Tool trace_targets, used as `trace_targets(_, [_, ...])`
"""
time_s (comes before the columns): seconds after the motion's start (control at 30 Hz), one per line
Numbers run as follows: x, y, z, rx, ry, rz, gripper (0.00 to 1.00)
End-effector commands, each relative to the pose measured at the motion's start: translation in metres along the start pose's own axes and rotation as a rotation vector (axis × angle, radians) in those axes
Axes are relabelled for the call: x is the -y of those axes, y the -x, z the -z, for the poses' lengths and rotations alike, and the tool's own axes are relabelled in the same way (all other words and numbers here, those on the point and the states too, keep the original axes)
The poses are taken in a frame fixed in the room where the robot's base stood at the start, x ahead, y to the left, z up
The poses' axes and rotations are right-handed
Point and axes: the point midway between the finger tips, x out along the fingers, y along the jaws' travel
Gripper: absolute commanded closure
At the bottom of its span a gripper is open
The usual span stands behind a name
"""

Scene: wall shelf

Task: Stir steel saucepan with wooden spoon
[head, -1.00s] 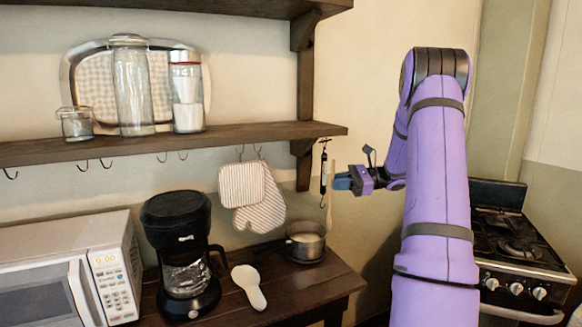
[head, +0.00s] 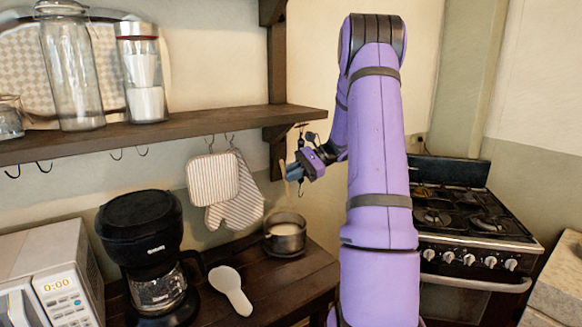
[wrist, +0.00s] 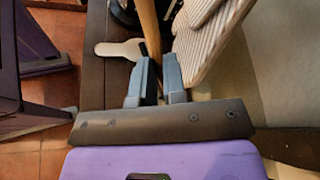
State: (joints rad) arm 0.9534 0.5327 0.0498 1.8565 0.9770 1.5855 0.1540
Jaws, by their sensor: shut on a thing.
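The steel saucepan (head: 286,240) stands on the dark wooden counter in the head view, with pale contents inside. My gripper (head: 293,172) is above the saucepan and a little to its right, in front of the wall. In the wrist view my gripper (wrist: 158,72) is shut on the wooden spoon (wrist: 150,28), whose light wooden shaft runs up from between the blue fingers. In the head view the spoon is only faintly visible below the fingers, and I cannot tell whether its lower end is inside the pan. The saucepan cannot be made out in the wrist view.
Striped oven mitts (head: 236,190) hang behind the pan, under the shelf (head: 200,125) with its glass jars. A coffee maker (head: 145,245) and a white spoon rest (head: 231,290) are left of the pan. A stove (head: 465,225) stands at the right.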

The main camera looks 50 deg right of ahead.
Motion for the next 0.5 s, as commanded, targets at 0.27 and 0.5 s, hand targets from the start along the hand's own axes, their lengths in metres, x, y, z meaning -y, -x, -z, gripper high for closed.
trace_targets(0.27, [-0.023, -0.016, 0.004, -0.150, 0.139, -0.167, 1.00])
trace_targets(0.5, [-0.043, -0.030, 0.009, -0.279, 0.259, -0.312, 1.00])
